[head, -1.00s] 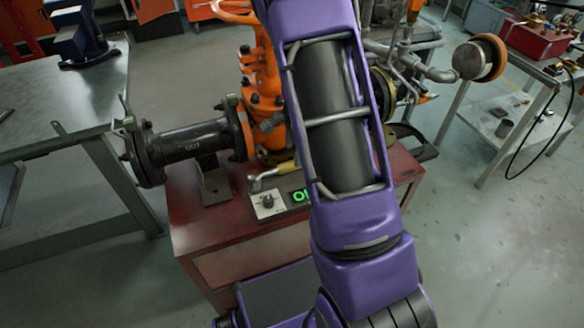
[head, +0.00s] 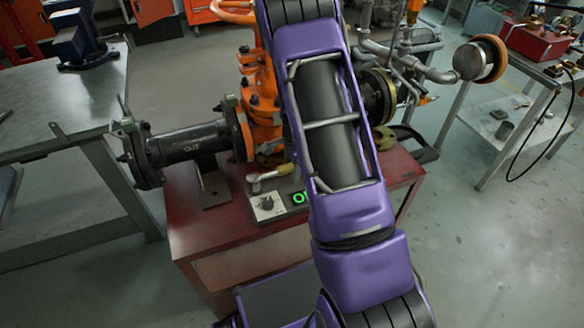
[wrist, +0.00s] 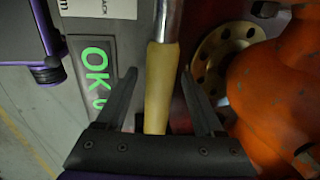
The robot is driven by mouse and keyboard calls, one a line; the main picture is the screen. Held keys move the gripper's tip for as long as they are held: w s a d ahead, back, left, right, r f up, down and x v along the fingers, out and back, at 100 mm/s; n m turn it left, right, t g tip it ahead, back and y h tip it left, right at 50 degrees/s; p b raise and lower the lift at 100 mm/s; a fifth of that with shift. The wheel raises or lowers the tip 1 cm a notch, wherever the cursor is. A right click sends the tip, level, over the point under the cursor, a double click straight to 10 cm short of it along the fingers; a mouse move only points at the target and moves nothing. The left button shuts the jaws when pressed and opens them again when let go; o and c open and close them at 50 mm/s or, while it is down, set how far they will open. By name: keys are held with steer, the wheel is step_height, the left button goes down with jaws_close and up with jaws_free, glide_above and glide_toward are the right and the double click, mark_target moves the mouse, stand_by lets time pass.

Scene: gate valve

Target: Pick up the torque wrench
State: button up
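The torque wrench, with a yellowish handle (head: 285,170) and a silver head end, lies on the red cabinet by the tester box with a green display, partly hidden by my arm. In the wrist view the tan handle (wrist: 160,85) runs lengthwise between the fingers, its silver shaft (wrist: 168,18) continuing up out of the picture. My gripper (wrist: 158,74) is open, with one black finger on each side of the handle and gaps on both sides. The gripper is hidden in the head view.
The orange gate valve (head: 262,95) with its dark outlet pipe (head: 190,142) stands on the red cabinet (head: 205,238), close to the right finger in the wrist view. The tester box (head: 268,205) lies on the left of the fingers there. A metal workbench (head: 60,105) stands at left.

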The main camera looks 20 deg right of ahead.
jaws_close()
stand_by(1.2)
